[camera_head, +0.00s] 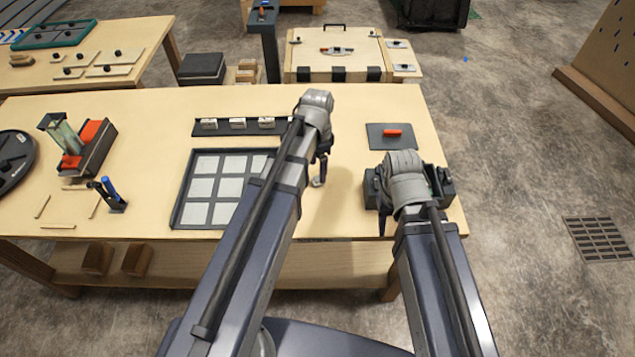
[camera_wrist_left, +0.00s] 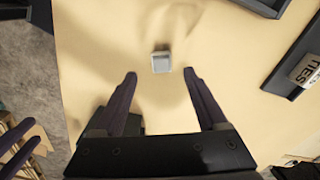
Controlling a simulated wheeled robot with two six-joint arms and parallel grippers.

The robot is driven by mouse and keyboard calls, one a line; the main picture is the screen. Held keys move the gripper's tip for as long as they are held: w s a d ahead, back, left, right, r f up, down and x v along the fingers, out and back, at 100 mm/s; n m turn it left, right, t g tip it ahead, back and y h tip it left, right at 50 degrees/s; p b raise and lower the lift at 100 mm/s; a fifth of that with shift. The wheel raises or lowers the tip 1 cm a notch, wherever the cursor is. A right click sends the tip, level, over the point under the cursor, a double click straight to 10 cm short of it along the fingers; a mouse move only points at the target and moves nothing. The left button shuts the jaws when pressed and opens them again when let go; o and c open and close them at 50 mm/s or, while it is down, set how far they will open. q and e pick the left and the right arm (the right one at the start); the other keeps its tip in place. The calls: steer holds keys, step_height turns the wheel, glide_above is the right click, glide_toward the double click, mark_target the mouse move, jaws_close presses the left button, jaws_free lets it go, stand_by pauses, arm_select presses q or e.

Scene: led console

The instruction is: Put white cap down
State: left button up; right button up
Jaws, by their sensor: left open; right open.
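A small grey-white square cap (camera_wrist_left: 161,62) lies on the bare tabletop in the left wrist view, a little beyond the open fingers. A small pale piece that looks like the same cap (camera_head: 318,183) shows just below my left gripper in the head view. My left gripper (camera_head: 321,160) is open and empty, pointing down over the table right of the gridded tray; its two dark fingers (camera_wrist_left: 162,92) are spread wide in the wrist view. My right gripper (camera_head: 411,205) is open at the dark box at the table's right; its fingertips are largely hidden.
A dark tray (camera_head: 175,213) with pale square panels is partly hidden by my left arm. A black rack (camera_head: 281,131) with labelled white blocks stands behind it. A dark plate (camera_head: 376,142) with a red piece and a dark box (camera_head: 444,190) are at the right.

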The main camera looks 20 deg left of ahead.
mark_target(318, 178)
arm_select(q)
step_height(318, 178, down, 5)
steer(key=b, duration=0.4)
steer(key=shift+w+f+b, duration=0.1)
steer(key=shift+w+b, duration=0.05)
steer(key=shift+b, duration=0.25)
steer(key=shift+c, duration=0.2)
jaws_close()
